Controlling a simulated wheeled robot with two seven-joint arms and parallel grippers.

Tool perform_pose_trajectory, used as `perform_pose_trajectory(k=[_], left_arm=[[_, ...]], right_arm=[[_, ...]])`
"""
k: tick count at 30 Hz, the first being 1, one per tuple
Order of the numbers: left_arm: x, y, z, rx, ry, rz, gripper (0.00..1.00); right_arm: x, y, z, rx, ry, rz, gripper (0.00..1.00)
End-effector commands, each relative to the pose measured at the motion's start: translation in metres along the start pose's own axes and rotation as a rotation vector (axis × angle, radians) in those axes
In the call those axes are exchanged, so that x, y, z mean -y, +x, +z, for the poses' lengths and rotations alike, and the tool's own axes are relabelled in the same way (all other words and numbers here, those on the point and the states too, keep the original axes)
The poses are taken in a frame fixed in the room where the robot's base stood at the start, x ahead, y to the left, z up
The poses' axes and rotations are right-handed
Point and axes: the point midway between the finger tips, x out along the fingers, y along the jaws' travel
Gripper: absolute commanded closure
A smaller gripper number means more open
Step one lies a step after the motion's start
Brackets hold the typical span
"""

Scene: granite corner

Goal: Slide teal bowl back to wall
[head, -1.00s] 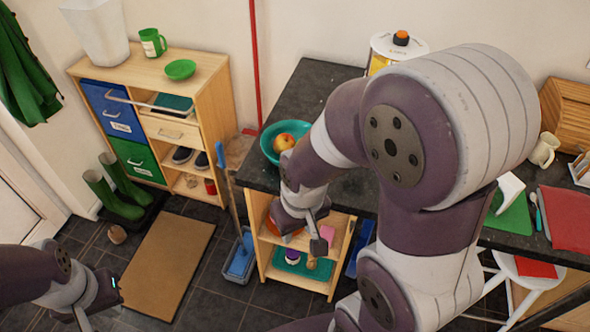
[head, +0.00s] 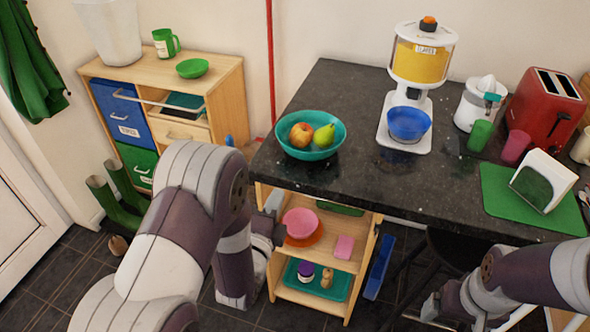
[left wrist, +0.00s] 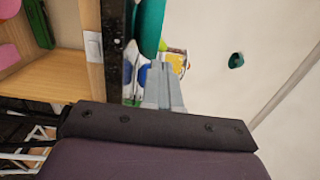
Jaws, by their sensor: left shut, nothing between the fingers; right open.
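The teal bowl (head: 310,154) stands upright on the dark counter (head: 365,185), near its left front corner. It holds an apple (head: 301,134) and a pear (head: 323,136). Bare counter lies between the bowl and the back wall (head: 345,35). My left gripper (head: 273,203) is shut and empty, at the counter's front edge, nearer me than the bowl. In the left wrist view the shut fingers (left wrist: 162,88) point toward the bowl (left wrist: 151,25); I cannot tell whether they touch it. My right gripper (head: 433,309) is open, low at the right, clear of the bowl.
A dispenser (head: 424,55) with a blue bowl (head: 405,123) stands right of the teal bowl. Further right are a juicer (head: 478,104), a red toaster (head: 546,105), cups and a green mat (head: 505,205). A shelf (head: 340,262) with items is under the counter.

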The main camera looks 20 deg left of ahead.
Motion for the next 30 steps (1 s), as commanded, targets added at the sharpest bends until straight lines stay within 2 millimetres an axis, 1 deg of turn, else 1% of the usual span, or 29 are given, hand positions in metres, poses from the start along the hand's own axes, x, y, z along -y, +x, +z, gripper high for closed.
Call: perform_pose_trajectory(k=[1,5,12,15,18,21,24,30], left_arm=[[0.003,0.007,0.0,0.0,0.001,-0.004,1.0],[0.004,0.032,0.0,0.0,-0.001,-0.001,1.0],[0.003,0.085,0.0,0.0,-0.003,0.0,1.0],[0.003,0.104,0.0,0.0,-0.004,0.0,1.0],[0.003,0.118,0.0,0.0,-0.004,0.0,1.0],[0.002,0.128,0.0,0.0,-0.004,0.002,1.0],[0.002,0.132,0.0,0.0,-0.004,0.001,1.0],[0.002,0.133,0.0,0.0,-0.004,0.001,1.0]], right_arm=[[0.0,-0.003,-0.001,0.0,0.0,0.0,0.11],[0.0,-0.007,-0.001,0.0,0.0,0.0,0.11],[0.0,-0.013,-0.002,0.0,0.0,0.0,0.11],[0.0,-0.016,-0.002,0.0,0.0,0.0,0.11],[0.0,-0.018,-0.002,0.0,0.0,0.0,0.11],[0.0,-0.019,-0.002,0.0,0.0,0.0,0.11],[0.0,-0.019,-0.002,0.0,0.0,0.0,0.11],[0.0,-0.019,-0.002,0.0,0.0,0.0,0.11]])
